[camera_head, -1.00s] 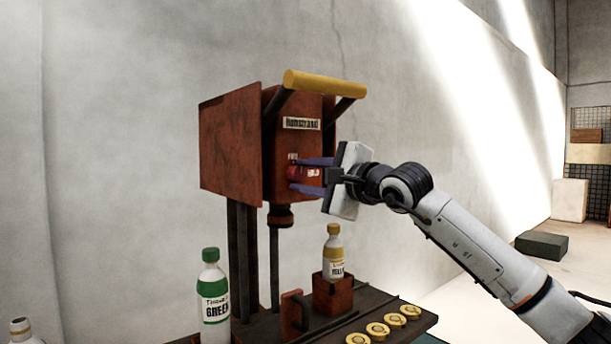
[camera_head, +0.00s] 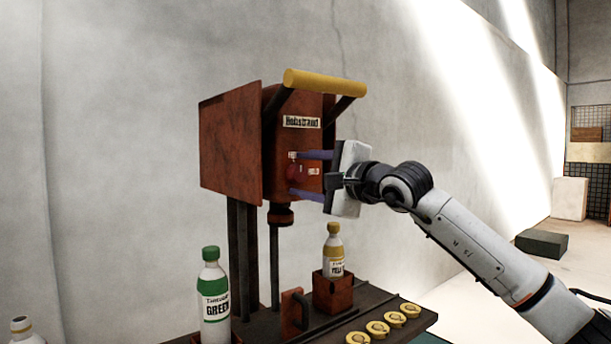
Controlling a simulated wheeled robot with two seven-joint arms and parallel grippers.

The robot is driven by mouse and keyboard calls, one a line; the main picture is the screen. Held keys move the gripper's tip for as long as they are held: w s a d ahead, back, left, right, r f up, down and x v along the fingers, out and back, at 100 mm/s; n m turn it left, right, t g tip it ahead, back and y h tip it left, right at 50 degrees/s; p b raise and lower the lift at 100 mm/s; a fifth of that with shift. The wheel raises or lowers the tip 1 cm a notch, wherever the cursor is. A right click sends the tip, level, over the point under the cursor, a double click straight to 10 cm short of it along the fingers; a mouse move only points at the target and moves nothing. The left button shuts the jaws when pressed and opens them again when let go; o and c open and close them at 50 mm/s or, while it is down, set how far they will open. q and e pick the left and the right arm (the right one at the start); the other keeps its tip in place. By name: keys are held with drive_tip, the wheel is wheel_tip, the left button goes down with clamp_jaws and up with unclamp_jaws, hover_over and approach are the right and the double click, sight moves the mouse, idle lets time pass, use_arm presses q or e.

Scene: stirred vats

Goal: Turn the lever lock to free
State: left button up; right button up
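A rust-red press head labelled "Hobstraad" (camera_head: 301,122) carries a yellow-barred lever (camera_head: 325,84) across its top. On its front is a small round red knob (camera_head: 294,173), which looks like the lever lock. Small white labels sit above it and to its right, too small to read. My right gripper (camera_head: 296,174) comes in from the right, its two purple fingers one above and one below the knob. The fingers are spread, with gaps to the knob. Which way the knob points cannot be told. My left gripper is not in view.
A yellow-capped bottle (camera_head: 333,250) stands in a red holder (camera_head: 334,293) below the head. A green-capped bottle (camera_head: 213,300) stands at the front left. Several yellow caps (camera_head: 378,329) lie on the dark base.

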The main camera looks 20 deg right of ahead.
drive_tip(key=shift+s+d, duration=0.2)
drive_tip(key=shift+s, duration=0.3)
drive_tip(key=b+v, duration=0.2)
drive_tip(key=v, duration=0.7)
drive_tip(key=shift+s, duration=0.15)
